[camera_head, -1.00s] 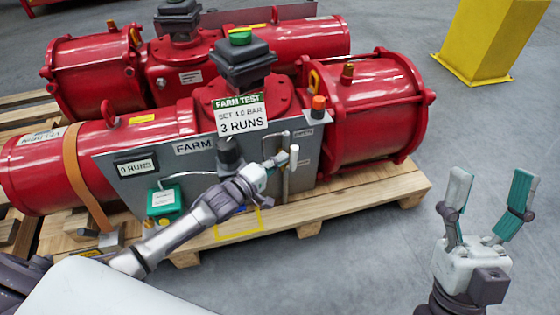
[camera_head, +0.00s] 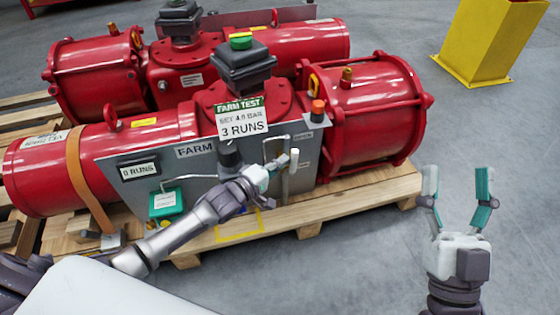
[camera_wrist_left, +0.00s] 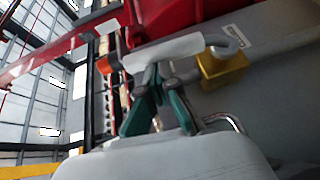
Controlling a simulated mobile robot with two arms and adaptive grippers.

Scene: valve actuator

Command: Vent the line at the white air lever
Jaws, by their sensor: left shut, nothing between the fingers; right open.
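The white air lever (camera_head: 294,160) stands upright at the right end of the grey panel (camera_head: 180,165) on the front red actuator. In the left wrist view the white lever (camera_wrist_left: 165,50) lies across the picture just past my fingertips. My left gripper (camera_head: 280,162) is shut and empty, right at the lever; I cannot tell whether it touches. Its closed fingers show in the left wrist view (camera_wrist_left: 153,76). My right gripper (camera_head: 458,177) is open and empty, raised over bare floor at the right.
A sign reading 3 RUNS (camera_head: 241,117) and a 0 RUNS counter (camera_head: 139,170) are on the front. A green box (camera_head: 166,203) sits low left. A brass-coloured block (camera_wrist_left: 222,66) is beside the lever.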

